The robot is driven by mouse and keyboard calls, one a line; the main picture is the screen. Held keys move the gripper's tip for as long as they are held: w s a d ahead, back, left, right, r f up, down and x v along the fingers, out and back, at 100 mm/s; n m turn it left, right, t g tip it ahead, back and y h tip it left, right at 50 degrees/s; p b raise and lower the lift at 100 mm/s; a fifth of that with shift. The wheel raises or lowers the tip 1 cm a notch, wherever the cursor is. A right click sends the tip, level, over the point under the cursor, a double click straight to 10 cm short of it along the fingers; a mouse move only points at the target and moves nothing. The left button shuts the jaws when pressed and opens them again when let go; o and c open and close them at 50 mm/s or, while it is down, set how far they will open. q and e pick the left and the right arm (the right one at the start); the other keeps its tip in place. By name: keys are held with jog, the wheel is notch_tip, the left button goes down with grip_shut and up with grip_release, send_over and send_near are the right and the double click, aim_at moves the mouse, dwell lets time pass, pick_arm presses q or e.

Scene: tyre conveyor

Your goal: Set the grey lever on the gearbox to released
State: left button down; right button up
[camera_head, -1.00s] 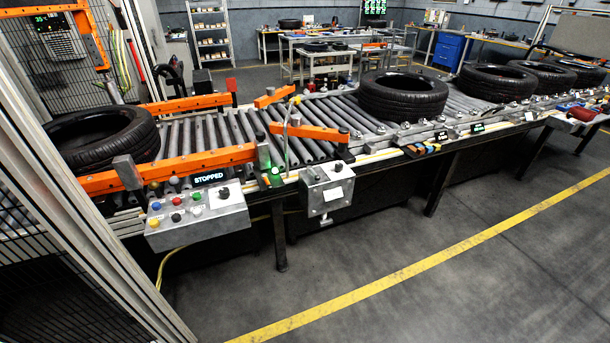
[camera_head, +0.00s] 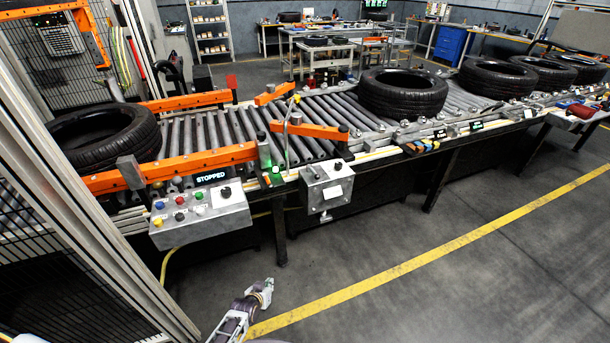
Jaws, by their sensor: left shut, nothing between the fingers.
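The grey gearbox-like box (camera_head: 327,187) hangs on the near side of the conveyor, with a dark knob and a white label on its face. My left gripper (camera_head: 265,289) is low at the bottom of the view, over the floor, shut and empty. It is well apart from the box and the rod. My right gripper is not in view.
The roller conveyor (camera_head: 318,118) carries several tyres, one at the left (camera_head: 103,140) beside orange guide rails. A control box (camera_head: 200,217) with coloured buttons and a "STOPPED" display hangs left of the grey box. A mesh fence stands at left. The floor in front is clear.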

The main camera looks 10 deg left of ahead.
pick_arm(q)
jog(key=w+r+n+t+h, duration=0.1)
jog(key=w+r+n, duration=0.3)
jog(key=r, duration=0.9)
jog(key=w+d+r+n+t, duration=0.1)
jog(key=w+r+n+t, duration=0.2)
jog(key=r, duration=1.1)
jog(key=w+d+r+n+t+h, duration=0.1)
jog(key=w+r+n, duration=0.3)
jog(key=r, duration=1)
jog(key=shift+w+n+t+h, duration=0.35)
jog(key=shift+n+t, duration=0.15)
jog(key=shift+t, duration=0.3)
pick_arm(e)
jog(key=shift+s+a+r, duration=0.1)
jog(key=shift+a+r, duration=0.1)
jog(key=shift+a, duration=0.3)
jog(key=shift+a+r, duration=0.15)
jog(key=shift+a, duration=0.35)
pick_arm(q)
jog(key=shift+r, duration=0.1)
